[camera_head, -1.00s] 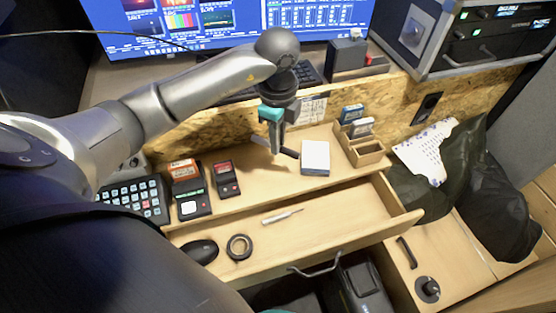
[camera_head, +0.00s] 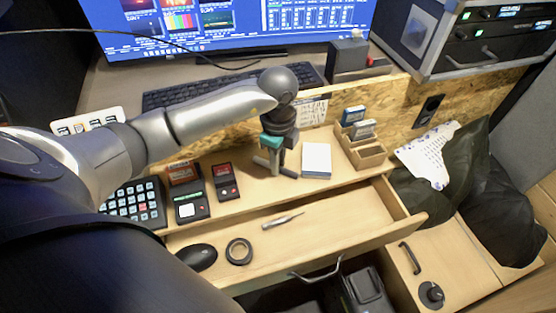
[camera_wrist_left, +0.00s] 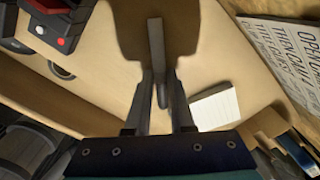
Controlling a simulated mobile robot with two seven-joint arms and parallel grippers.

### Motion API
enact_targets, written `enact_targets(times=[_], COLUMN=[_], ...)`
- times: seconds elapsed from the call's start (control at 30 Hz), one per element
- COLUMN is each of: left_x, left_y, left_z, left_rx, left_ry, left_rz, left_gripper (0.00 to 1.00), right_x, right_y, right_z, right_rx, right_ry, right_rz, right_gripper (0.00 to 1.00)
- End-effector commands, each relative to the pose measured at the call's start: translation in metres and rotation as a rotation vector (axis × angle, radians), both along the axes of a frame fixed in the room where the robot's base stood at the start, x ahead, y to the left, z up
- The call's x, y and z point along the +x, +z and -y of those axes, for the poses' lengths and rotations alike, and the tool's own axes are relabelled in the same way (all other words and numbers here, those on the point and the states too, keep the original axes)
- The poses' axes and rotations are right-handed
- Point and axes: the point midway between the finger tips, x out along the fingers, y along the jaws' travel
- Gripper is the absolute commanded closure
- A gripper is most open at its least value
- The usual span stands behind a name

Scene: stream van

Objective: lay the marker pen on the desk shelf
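The marker pen shows in the left wrist view (camera_wrist_left: 156,42) as a slim dark grey bar between the fingertips. In the head view my left gripper (camera_head: 274,163) points down over the pale wood desk shelf (camera_head: 240,197). It looks shut on the pen, whose ends stick out on both sides of the fingers. The pen is level and very low over the shelf; whether it touches the wood cannot be told. The fingers hide the pen's middle. My right gripper is not in view.
A white notepad (camera_head: 316,160) lies close right of the gripper, beside a wooden organiser (camera_head: 367,158). Left stand a red-and-black device (camera_head: 225,181), a card reader (camera_head: 188,205) and a keypad (camera_head: 135,204). Below, an open drawer (camera_head: 345,236) holds a screwdriver-like tool, tape and mouse.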

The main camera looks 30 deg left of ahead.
Motion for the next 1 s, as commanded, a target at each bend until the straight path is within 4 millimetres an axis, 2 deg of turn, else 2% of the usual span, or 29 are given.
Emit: enact_targets(times=[0.03, 0.2, 0.47, 0.57, 0.67, 1.0], left_x=[0.000, 0.000, 0.000, 0.001, 0.001, 0.001], left_y=[0.000, 0.000, 0.001, 0.008, 0.024, 0.096], left_z=[0.000, 0.000, 0.000, 0.000, 0.000, 0.000], left_rx=[0.000, 0.000, 0.000, 0.000, 0.000, -0.001], left_ry=[0.000, 0.000, 0.000, -0.001, -0.001, 0.000], left_rz=[0.000, 0.000, 0.000, 0.002, 0.004, 0.004], left_gripper=[0.72, 0.53, 0.52, 0.52, 0.52, 0.52], right_x=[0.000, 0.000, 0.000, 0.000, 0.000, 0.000], right_y=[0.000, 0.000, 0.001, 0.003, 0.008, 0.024], right_z=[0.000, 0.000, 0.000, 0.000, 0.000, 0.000], right_rx=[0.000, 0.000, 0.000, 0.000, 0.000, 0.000], right_ry=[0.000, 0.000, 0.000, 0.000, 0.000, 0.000], right_rz=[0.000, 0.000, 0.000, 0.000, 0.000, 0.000], right_gripper=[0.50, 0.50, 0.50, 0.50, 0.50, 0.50])
